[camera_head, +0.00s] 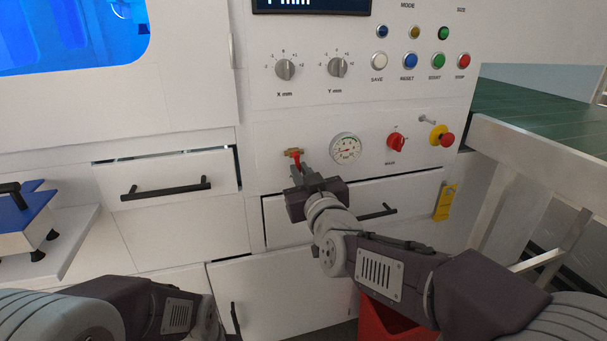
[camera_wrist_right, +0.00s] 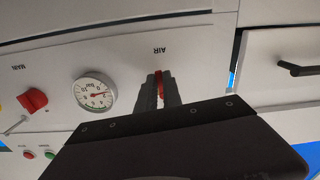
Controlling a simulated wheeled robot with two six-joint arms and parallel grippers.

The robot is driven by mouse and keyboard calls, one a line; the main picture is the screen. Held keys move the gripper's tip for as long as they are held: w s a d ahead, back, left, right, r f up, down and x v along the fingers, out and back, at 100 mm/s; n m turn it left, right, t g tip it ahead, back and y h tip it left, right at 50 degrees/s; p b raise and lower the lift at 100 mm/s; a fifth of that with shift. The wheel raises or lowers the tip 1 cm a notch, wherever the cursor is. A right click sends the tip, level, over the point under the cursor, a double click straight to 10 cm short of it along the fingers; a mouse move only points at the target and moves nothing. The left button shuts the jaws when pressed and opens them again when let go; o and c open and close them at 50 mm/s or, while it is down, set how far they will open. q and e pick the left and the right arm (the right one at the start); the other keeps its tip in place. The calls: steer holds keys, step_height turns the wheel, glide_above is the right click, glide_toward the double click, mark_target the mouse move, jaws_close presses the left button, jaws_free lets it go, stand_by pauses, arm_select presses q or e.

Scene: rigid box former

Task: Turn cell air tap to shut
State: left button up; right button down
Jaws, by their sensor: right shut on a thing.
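The air tap (camera_head: 293,152) is a small brass valve with a red lever on the white machine panel, left of the pressure gauge (camera_head: 345,149). The lever points roughly downward in the head view. My right gripper (camera_head: 299,170) is at the tap, shut on the red lever. In the right wrist view the red lever (camera_wrist_right: 160,84) stands between the two dark fingers, under the AIR label. The fingers hide most of the tap there. My left arm shows at the lower left of the head view; its gripper is out of view.
A red rotary MAIN switch (camera_head: 396,142) and a red-and-yellow stop button (camera_head: 442,136) sit right of the gauge. Drawers with black handles (camera_head: 166,188) lie below the panel. A red bin (camera_head: 385,322) stands below my right arm. A green conveyor (camera_head: 545,115) is at right.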

steer(key=shift+a+m, duration=0.15)
steer(key=shift+m, duration=0.45)
steer(key=c, duration=1.5)
jaws_free()
steer(key=shift+s, duration=0.1)
steer(key=p+v, duration=0.2)
steer(key=v, duration=0.7)
steer(key=shift+p, duration=0.4)
